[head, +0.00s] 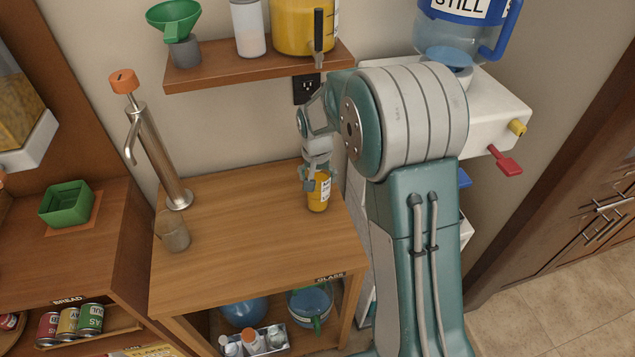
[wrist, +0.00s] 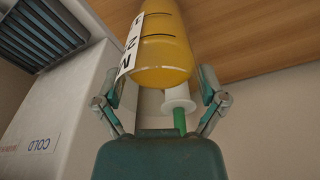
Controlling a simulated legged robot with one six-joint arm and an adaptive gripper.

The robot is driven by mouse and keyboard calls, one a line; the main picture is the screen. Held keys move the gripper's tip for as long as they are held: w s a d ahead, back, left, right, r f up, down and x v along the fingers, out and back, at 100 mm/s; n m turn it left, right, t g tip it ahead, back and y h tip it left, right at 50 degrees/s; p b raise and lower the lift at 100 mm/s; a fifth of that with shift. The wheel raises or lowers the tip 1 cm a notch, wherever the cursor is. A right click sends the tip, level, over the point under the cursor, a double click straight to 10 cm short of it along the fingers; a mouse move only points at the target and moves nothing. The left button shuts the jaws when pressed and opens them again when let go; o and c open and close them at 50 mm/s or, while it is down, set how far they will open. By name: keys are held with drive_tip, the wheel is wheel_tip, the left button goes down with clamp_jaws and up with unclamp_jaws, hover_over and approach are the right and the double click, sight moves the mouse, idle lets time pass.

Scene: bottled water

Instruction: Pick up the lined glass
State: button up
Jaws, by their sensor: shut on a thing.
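The lined glass (head: 319,194) is orange-yellow with a white label, at the right part of the wooden table. In the wrist view it (wrist: 166,54) shows dark lines and black marks on the label. My gripper (head: 309,183) reaches down to the glass from above and is shut on it. In the wrist view the fingers (wrist: 160,95) lie on either side of it. I cannot tell whether the glass touches the table.
A greyish clear glass (head: 174,232) stands at the left of the table (head: 245,235), near a metal tap (head: 158,155). A shelf (head: 240,70) with a yellow container (head: 300,25) hangs above. A white dispenser (head: 495,110) stands right. The table's middle is clear.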

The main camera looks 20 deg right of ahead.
drive_tip(key=shift+r, duration=0.15)
drive_tip(key=s+r, duration=1.2)
drive_tip(key=s, duration=0.2)
drive_tip(key=shift+r, duration=0.25)
idle(0.7)
